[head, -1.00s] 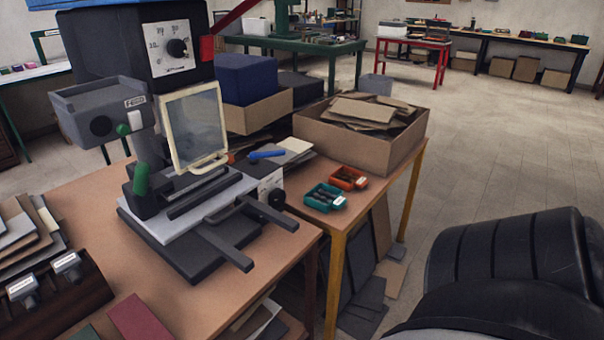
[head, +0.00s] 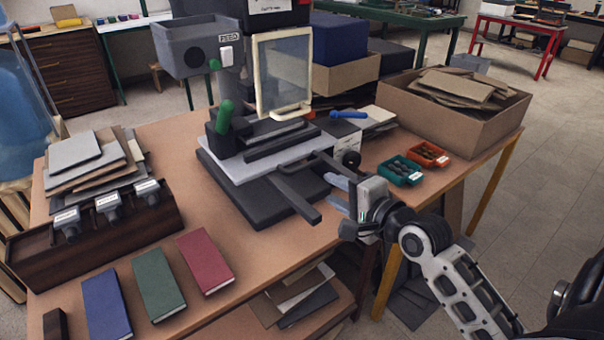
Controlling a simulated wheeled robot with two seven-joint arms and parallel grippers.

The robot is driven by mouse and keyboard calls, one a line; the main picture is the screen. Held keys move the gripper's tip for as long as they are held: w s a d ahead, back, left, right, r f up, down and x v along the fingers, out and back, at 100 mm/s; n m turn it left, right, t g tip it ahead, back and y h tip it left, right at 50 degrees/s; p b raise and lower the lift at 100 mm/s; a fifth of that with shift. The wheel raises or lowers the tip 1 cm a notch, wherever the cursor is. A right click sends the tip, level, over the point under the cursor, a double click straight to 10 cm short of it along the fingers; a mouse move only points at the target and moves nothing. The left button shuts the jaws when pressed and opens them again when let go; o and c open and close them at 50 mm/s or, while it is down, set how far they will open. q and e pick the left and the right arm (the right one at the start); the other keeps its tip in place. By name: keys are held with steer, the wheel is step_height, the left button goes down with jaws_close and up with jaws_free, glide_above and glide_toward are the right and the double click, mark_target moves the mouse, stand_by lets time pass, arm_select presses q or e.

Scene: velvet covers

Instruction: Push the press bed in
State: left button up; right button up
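The press (head: 250,130) stands on the wooden table, with a grey head box, a green-gripped lever and a cream-framed clear guard (head: 284,75). Its press bed (head: 243,160) is a light grey plate over a dark base. Two dark rails stick out toward the front right, the nearer one (head: 292,198) the more clearly seen. A dark bar bends near the rails' far side. My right gripper (head: 338,192) is just right of the rails by the table edge, its two fingers apart and nothing between them. Contact with the press cannot be told. My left gripper is out of view.
Blue, green and red books (head: 205,262) lie at the table's front, by a wooden rack (head: 95,240) of several handled tools. Teal (head: 400,172) and orange trays and a cardboard box (head: 450,110) of scraps stand on the right. Bare tabletop lies before the press.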

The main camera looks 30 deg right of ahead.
mark_target(298, 171)
steer(key=x, duration=1.1)
steer(key=shift+w+a+f, duration=0.1)
steer(key=shift+w, duration=0.2)
